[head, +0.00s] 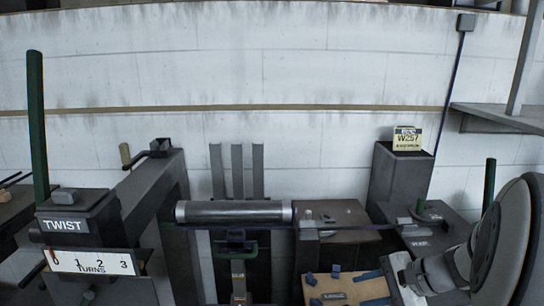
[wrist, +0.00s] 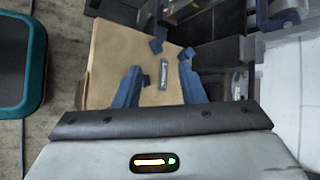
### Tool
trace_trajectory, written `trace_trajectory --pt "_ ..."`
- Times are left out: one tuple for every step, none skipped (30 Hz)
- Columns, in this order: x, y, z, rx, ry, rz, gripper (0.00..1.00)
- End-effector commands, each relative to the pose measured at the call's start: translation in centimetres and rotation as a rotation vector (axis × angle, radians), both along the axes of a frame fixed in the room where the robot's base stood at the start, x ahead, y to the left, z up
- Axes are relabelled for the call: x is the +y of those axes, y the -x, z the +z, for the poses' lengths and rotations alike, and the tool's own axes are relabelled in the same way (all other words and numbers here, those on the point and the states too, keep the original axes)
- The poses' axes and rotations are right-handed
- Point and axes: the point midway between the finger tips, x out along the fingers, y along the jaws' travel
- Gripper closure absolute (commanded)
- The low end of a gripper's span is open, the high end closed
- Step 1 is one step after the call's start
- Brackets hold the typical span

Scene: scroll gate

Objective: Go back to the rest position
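My gripper (head: 366,289) is at the lower right of the head view, with its two blue fingers apart over a tan board (head: 345,286). In the wrist view my gripper (wrist: 160,72) shows both fingers spread, with nothing between them but the board surface (wrist: 110,55) and a small dark label plate. I cannot tell whether the fingertips touch the board.
A grey cylinder (head: 235,212) lies across the middle. A TWIST unit (head: 75,225) with a turns scale stands at left, and a yellow W257 label box (head: 407,139) on a pillar at right. A teal-rimmed dark object (wrist: 22,60) is at the wrist view's left.

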Motion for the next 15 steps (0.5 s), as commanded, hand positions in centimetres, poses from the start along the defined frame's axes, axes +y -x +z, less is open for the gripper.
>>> trace_trajectory --pt "2.6 1.2 3.0 0.012 0.090 0.117 0.64" --pt "3.7 2.0 3.7 0.019 0.143 0.179 0.64" --pt "5.0 3.1 4.6 0.026 0.218 0.262 0.64" --pt "5.8 3.9 5.3 0.027 0.272 0.324 0.64" --pt "6.5 4.7 6.1 0.025 0.330 0.384 0.64" --pt "7.3 5.7 7.1 0.021 0.406 0.463 0.64" --pt "7.8 6.4 7.8 0.014 0.464 0.521 0.64" --pt "8.2 7.1 8.6 0.004 0.522 0.579 0.64" --pt "8.5 8.0 9.7 -0.011 0.598 0.651 0.64" --pt "8.8 8.5 10.5 -0.026 0.653 0.703 0.64" --pt "8.9 8.9 11.2 -0.042 0.706 0.751 0.64" --pt "9.1 9.4 12.1 -0.064 0.772 0.809 0.64" --pt "9.1 9.7 12.8 -0.082 0.818 0.848 0.64" --pt "9.2 10.0 13.3 -0.097 0.859 0.884 0.64" --pt "9.2 10.3 14.0 -0.118 0.908 0.924 0.64"
